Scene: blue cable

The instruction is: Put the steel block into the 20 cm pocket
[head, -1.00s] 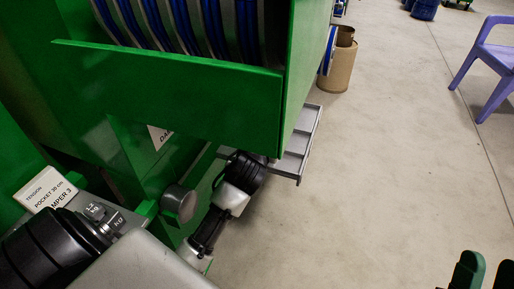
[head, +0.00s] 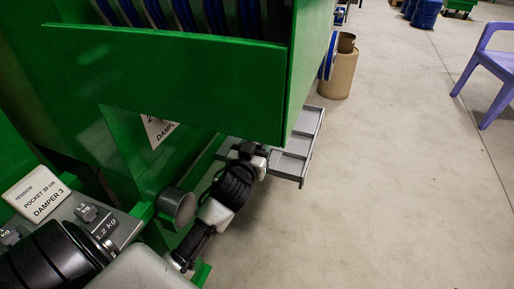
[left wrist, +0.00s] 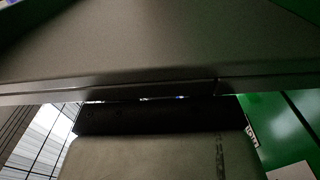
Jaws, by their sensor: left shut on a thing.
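A white label (head: 35,194) reading "Tension pocket 20 cm, Damper 3" stands at the left in the head view. Beside it, small steel pieces with kg markings (head: 92,213) sit on a grey surface. In the left wrist view a large dark grey surface (left wrist: 160,50) fills the top.
The green machine (head: 170,80) with blue cable spools fills the upper left. A round grey knob (head: 178,205) juts out below it. A brown drum (head: 339,75) and a purple chair (head: 490,65) stand beyond.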

